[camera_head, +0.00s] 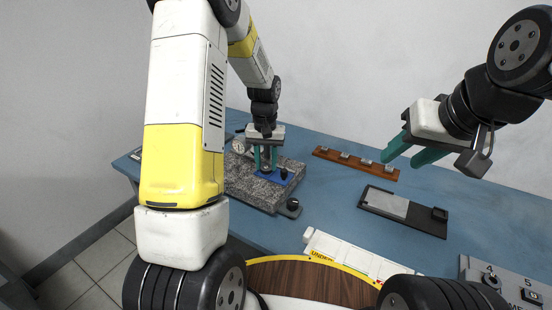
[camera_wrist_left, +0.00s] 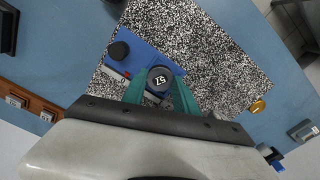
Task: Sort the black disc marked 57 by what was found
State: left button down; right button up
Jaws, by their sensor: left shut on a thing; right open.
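The black disc marked 57 (camera_wrist_left: 159,78) sits between the green fingers of my left gripper (camera_wrist_left: 160,92), over a blue plate (camera_wrist_left: 126,50) on a speckled granite block. In the head view my left gripper (camera_head: 266,165) points down at the same blue plate (camera_head: 285,179), and the disc is mostly hidden by the fingers. A black knob (camera_wrist_left: 119,49) stands on the plate beside the disc. I cannot tell whether the disc touches the plate. My right gripper (camera_head: 405,154) is open and empty, raised above the right side of the table.
The granite block (camera_head: 246,186) carries a round dial gauge (camera_head: 238,146). A brown rack (camera_head: 345,162) with several metal pieces lies at the back. A dark tray with a grey plate (camera_head: 385,203) lies to the right. A white tray labelled UNDER (camera_head: 352,254) is in front, and a grey panel (camera_head: 480,268) is at front right.

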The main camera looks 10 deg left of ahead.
pick_arm(q)
jog(key=shift+r, duration=2.45)
